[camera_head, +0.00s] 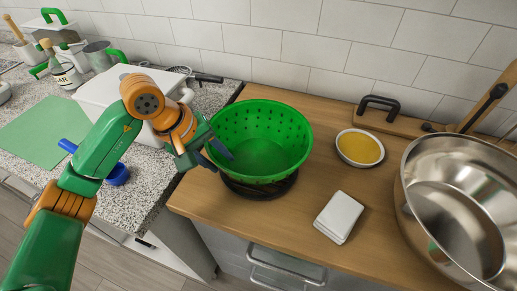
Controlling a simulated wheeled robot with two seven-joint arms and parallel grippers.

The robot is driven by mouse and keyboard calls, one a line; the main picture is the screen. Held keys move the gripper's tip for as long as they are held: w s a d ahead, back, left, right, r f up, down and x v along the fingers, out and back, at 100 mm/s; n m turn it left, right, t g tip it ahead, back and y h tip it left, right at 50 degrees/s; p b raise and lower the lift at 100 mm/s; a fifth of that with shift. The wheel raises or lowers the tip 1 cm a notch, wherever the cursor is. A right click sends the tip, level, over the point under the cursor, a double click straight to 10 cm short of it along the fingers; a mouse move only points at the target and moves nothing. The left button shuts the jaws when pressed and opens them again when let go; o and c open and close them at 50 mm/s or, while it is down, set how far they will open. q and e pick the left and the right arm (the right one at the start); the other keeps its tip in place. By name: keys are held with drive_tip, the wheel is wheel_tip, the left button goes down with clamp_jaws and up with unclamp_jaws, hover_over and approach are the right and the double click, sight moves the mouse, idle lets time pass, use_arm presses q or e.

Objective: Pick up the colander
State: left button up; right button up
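The green colander (268,163) is a round bowl with small holes around its wall. It sits upright on a dark round base (262,190) at the left end of the wooden counter. My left gripper (215,157) is at the colander's left rim, with one finger over the inside and the other outside. The fingers look apart, with the rim between them. Whether they touch the rim is hard to tell. My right gripper is not in view.
A plate with yellow content (360,148) and a white flat block (339,217) lie right of the colander. A large steel bowl (460,200) fills the right edge. A white box (100,93) stands behind my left arm. Bare wood lies in front of the colander.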

use_arm(q)
clamp_jaws()
idle(1.4)
